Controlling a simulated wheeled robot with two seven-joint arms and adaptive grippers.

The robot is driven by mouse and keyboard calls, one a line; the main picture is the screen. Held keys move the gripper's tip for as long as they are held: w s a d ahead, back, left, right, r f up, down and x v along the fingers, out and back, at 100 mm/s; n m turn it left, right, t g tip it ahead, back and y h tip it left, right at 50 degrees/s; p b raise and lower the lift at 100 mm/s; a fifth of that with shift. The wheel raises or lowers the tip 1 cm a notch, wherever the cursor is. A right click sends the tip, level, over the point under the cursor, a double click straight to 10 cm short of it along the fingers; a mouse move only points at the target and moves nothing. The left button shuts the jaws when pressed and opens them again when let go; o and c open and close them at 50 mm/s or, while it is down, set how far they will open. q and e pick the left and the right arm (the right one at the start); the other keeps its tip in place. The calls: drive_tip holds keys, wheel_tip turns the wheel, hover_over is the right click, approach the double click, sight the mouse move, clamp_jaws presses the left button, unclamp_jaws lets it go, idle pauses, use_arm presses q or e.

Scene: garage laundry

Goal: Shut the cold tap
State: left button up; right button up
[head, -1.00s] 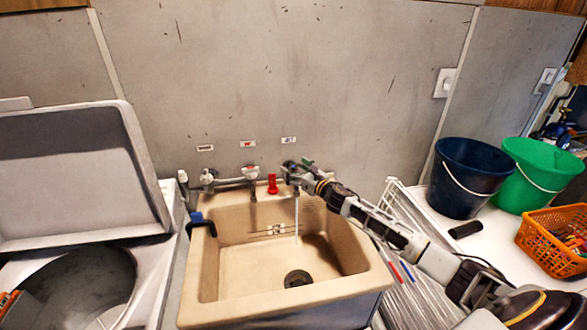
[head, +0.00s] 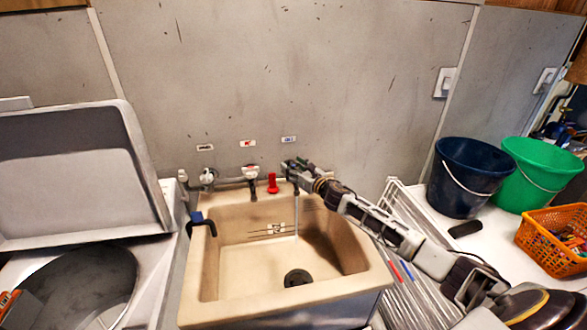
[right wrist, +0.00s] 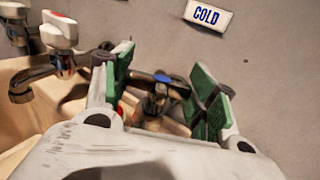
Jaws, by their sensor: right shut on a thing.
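The cold tap (right wrist: 162,78) has a blue-marked top and sits under the COLD label (right wrist: 207,15) on the wall. My right gripper (head: 297,167) reaches it from the right at the back of the sink. In the right wrist view its green-padded fingers (right wrist: 163,92) stand on either side of the tap's handle, shut on it. Much of the tap body is hidden behind the gripper. A thin stream of water (head: 296,215) falls from the tap into the beige sink (head: 230,290). My left gripper is not in view.
A second tap with a red-marked top (right wrist: 60,30) stands left of the cold one. A small red object (head: 272,184) stands between them. A drying rack (head: 400,290), dark blue bucket (head: 465,180), green bucket (head: 535,178) and orange basket (head: 555,255) are at right.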

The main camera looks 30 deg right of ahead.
drive_tip(key=shift+m+h, duration=1)
drive_tip(key=shift+h, duration=0.5)
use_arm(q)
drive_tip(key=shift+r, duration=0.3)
use_arm(e)
drive_tip(key=shift+m+h, duration=1.3)
drive_tip(key=shift+h, duration=0.8)
use_arm(q)
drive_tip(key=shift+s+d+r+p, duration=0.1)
drive_tip(key=shift+p, duration=0.3)
use_arm(e)
drive_tip(key=shift+m+h, duration=0.3)
drive_tip(key=shift+h, duration=0.1)
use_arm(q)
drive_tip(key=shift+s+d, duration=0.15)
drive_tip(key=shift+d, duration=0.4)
use_arm(e)
drive_tip(key=shift+m+h, duration=0.3)
drive_tip(key=shift+h, duration=0.2)
drive_tip(key=o, duration=1)
drive_tip(key=shift+o, duration=0.2)
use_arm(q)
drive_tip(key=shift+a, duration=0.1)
